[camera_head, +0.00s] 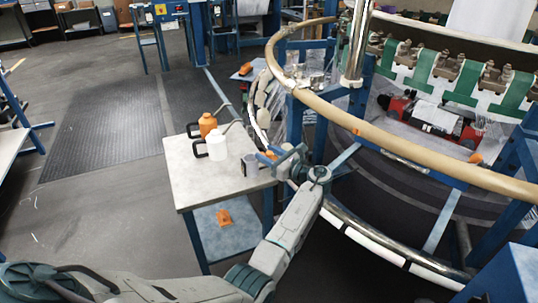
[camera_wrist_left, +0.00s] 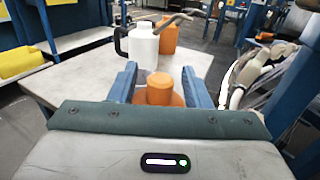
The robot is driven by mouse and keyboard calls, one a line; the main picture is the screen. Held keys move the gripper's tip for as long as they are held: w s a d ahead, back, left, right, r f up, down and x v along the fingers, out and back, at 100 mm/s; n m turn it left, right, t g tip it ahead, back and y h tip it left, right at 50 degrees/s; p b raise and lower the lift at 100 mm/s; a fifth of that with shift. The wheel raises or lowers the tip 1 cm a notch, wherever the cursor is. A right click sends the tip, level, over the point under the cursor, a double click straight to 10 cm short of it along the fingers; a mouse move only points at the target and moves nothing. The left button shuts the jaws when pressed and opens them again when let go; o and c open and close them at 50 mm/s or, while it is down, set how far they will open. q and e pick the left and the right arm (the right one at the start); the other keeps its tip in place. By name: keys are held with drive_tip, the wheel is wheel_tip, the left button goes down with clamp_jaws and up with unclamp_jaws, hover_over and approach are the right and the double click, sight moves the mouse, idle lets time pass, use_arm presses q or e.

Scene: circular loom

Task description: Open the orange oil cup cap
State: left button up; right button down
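The orange oil cup cap (camera_wrist_left: 160,86) is a short round knob on a wider orange body (camera_wrist_left: 172,99), in the middle of the left wrist view. My left gripper (camera_wrist_left: 160,88) has one blue finger on each side of the cap, with a gap at both sides; it is open. The gripper's front hides the lower part of the orange body. In the head view my left gripper (camera_head: 281,158) is at the right edge of the small table, and a little orange (camera_head: 271,155) shows at its fingers. My right gripper is not in view.
A white oil can (camera_head: 216,144) and an orange oil can (camera_head: 207,124) stand on the small table (camera_head: 190,175), with a grey cup (camera_head: 250,165) nearby. The loom's tan ring (camera_head: 400,148) and blue posts are close on the right. An orange item (camera_head: 225,217) lies on the lower shelf.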

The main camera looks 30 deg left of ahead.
use_arm(q)
drive_tip(key=shift+d, duration=0.25)
drive_tip(key=v, duration=1)
drive_tip(key=shift+d+b, duration=0.15)
drive_tip(key=shift+b, duration=0.3)
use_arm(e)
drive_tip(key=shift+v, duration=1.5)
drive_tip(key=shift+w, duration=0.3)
